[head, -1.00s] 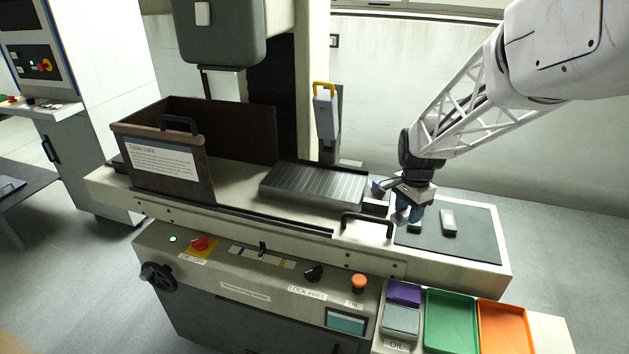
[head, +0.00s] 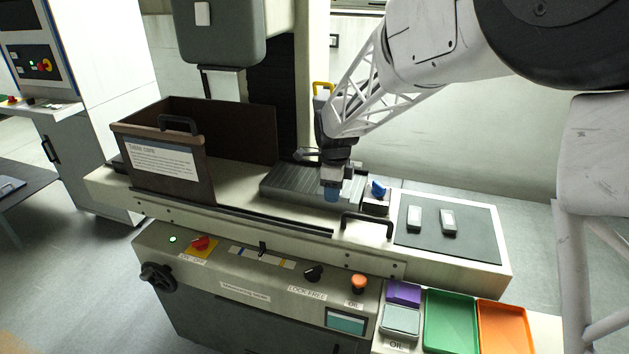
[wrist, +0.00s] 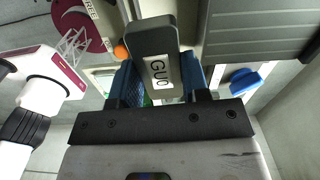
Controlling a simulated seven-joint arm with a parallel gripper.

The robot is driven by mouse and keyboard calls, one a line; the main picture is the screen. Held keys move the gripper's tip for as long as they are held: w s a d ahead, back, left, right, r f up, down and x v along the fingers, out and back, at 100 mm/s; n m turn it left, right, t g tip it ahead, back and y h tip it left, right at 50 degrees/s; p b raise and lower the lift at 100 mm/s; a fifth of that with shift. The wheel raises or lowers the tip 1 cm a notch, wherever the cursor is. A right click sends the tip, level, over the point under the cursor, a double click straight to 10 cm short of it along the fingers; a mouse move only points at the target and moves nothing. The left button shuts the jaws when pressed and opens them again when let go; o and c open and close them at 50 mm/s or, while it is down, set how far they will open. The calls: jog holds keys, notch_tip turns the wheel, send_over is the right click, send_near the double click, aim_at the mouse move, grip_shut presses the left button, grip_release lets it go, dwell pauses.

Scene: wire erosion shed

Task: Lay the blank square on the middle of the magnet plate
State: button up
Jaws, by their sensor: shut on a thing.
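My gripper (head: 331,193) is over the right end of the ribbed grey magnet plate (head: 287,182). In the wrist view its blue fingers (wrist: 158,85) are shut on a dark grey block (wrist: 150,38) with a white label reading something like "GUO". In the head view the fingers hide this block. The magnet plate also shows at the upper right of the wrist view (wrist: 255,30). I cannot tell from the pictures whether the held block is the blank square. I cannot tell whether it touches the plate.
Two dark blocks with pale faces, a left one (head: 414,218) and a right one (head: 448,220), lie on the dark mat (head: 475,240). A blue knob (head: 378,188) stands right of the plate, and a black handle (head: 366,222) in front. A brown guard box (head: 240,130) stands left.

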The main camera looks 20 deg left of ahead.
jog(key=shift+s+a+r+m, duration=0.15)
jog(key=shift+a+m, duration=0.25)
jog(key=shift+a, duration=0.5)
send_over(314, 180)
jog(key=shift+w+f, duration=0.2)
jog(key=shift+f, duration=0.5)
dwell(0.3)
jog(key=shift+f, duration=1.8)
jog(key=shift+f, duration=0.15)
jog(key=o, duration=1.3)
jog(key=shift+c, duration=0.2)
